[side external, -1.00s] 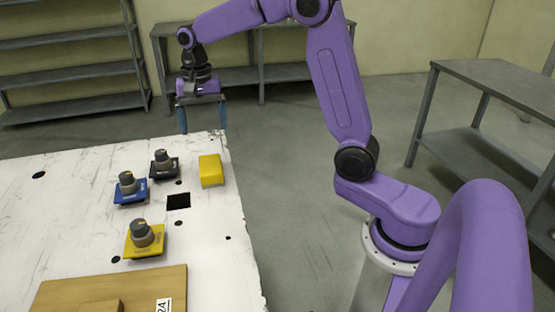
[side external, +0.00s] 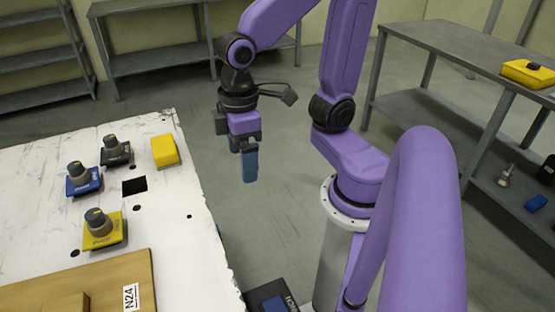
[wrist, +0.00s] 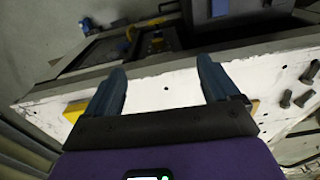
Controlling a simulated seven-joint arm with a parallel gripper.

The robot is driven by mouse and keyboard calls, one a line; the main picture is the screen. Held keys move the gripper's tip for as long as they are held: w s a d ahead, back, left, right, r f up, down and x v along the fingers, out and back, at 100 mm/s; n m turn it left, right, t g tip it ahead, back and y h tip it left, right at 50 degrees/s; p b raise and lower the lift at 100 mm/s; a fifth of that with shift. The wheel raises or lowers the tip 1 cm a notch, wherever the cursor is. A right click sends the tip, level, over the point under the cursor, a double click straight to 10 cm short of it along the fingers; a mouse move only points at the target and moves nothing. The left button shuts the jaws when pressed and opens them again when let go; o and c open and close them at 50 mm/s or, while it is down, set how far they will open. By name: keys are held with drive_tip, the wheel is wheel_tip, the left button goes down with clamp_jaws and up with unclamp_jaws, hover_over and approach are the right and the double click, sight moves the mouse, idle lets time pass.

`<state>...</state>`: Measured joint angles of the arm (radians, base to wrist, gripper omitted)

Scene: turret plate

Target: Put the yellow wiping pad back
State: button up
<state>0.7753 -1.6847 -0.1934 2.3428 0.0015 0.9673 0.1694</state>
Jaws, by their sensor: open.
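A plain yellow block, which looks like the wiping pad (side external: 165,150), lies on the white plate (side external: 195,235) near its right edge. In the wrist view a yellow piece, likely the same pad (wrist: 75,110), shows beside the left finger, partly hidden by it. My gripper (side external: 243,163) is open and empty, its blue fingers pointing down. In the side view it hangs to the right of the pad, apart from it and past the plate's edge. In the wrist view my gripper (wrist: 162,68) spreads its fingers with nothing between them.
Black, blue and yellow knobbed pieces (side external: 100,232) stand on the plate, near a square dark opening (side external: 134,186). A wooden board (side external: 100,285) lies in front. A grey bench (side external: 440,60) at the right bears a yellow item (side external: 530,73).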

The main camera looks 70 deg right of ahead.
drive_tip(key=s+d+f+n, duration=0.1)
drive_tip(key=s+d+n, duration=0.1)
drive_tip(key=s+n, duration=0.2)
drive_tip(key=shift+s+d+f, duration=0.15)
drive_tip(key=shift+s+f, duration=0.2)
drive_tip(key=shift+s, duration=0.85)
